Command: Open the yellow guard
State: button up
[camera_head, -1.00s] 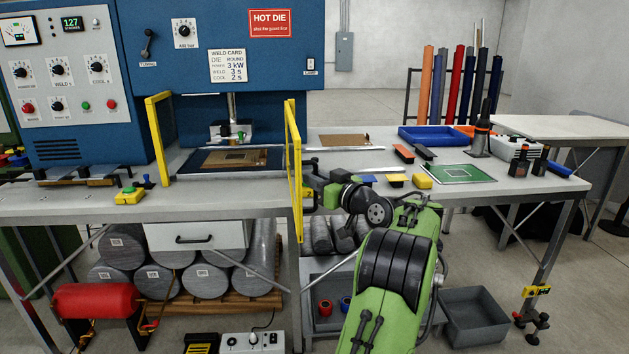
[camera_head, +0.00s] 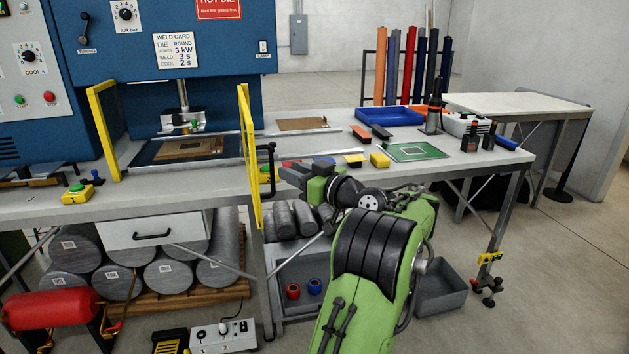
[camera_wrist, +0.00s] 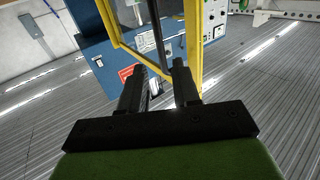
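The yellow guard (camera_head: 247,140) shows as a tall frame at the right of the press opening. Another yellow frame (camera_head: 104,135) stands at the left of the opening. A black bar handle (camera_head: 270,165) is on the outer side of the right frame. My gripper (camera_head: 284,172) is just right of this handle. In the wrist view, my gripper (camera_wrist: 160,82) has its two dark fingers apart. The yellow guard (camera_wrist: 193,45) rises beyond them, and a dark bar (camera_wrist: 156,35) runs down toward the gap. I cannot tell whether the fingers touch it.
The blue press (camera_head: 200,60) stands behind the guard. Grey cylinders (camera_head: 140,262) and a grey bin (camera_head: 445,287) are below.

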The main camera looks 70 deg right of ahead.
jog(key=v, duration=0.8)
jog(key=shift+w, duration=0.1)
